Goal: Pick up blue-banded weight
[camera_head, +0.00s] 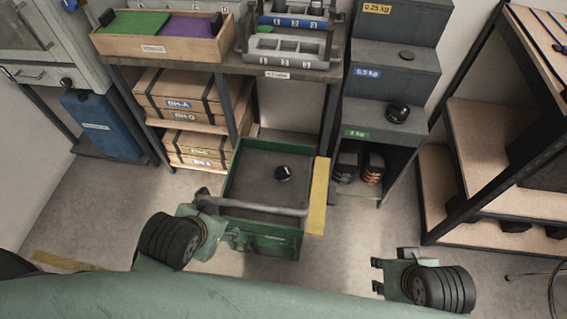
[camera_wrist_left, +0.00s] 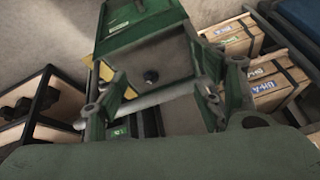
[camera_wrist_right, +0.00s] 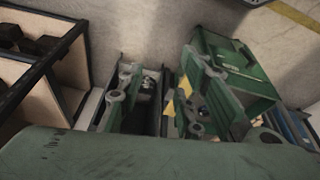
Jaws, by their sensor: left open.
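A larger dark weight (camera_head: 398,113) sits on the green-labelled step. My left gripper (camera_head: 226,219) is open and empty by the left end of the cart's grey handle; contact is unclear. My right gripper (camera_head: 377,275) is open and empty, right of the cart, over bare floor.
The cart's grey handle (camera_head: 262,208) crosses its near side. The stepped weight stand (camera_head: 388,85) is behind right, with dark weights beneath. A shelf (camera_head: 236,105) with wooden boxes is behind the cart. Another rack (camera_head: 490,130) stands at right. Floor between cart and rack is clear.

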